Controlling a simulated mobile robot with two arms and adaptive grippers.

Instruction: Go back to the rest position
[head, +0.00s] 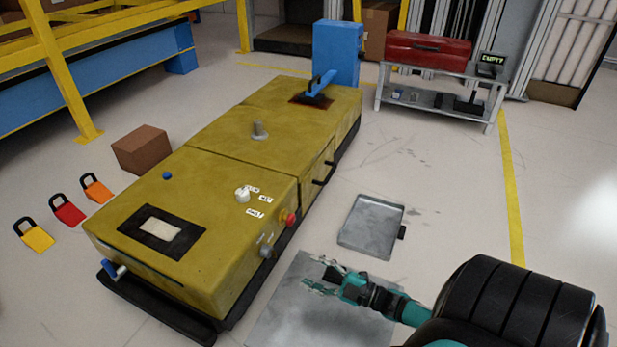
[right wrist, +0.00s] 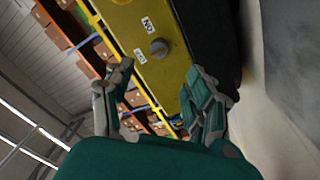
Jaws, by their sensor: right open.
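My right gripper (head: 322,276) is open and empty. In the head view it is low at the right of the yellow dashboard module (head: 225,190), above a grey metal plate on the floor. In the right wrist view the two fingers (right wrist: 160,100) are spread apart. A grey knob (right wrist: 159,48) on the module's yellow side (right wrist: 150,22) shows beyond them, with no contact visible. My left gripper is out of view.
A grey metal plate (head: 310,320) and a shallow tray (head: 371,226) lie on the floor right of the module. Colored padlock-shaped tags (head: 67,210) and a brown box (head: 141,149) lie left. A bench (head: 440,95) with a red toolbox (head: 428,51) stands behind. Open floor lies right.

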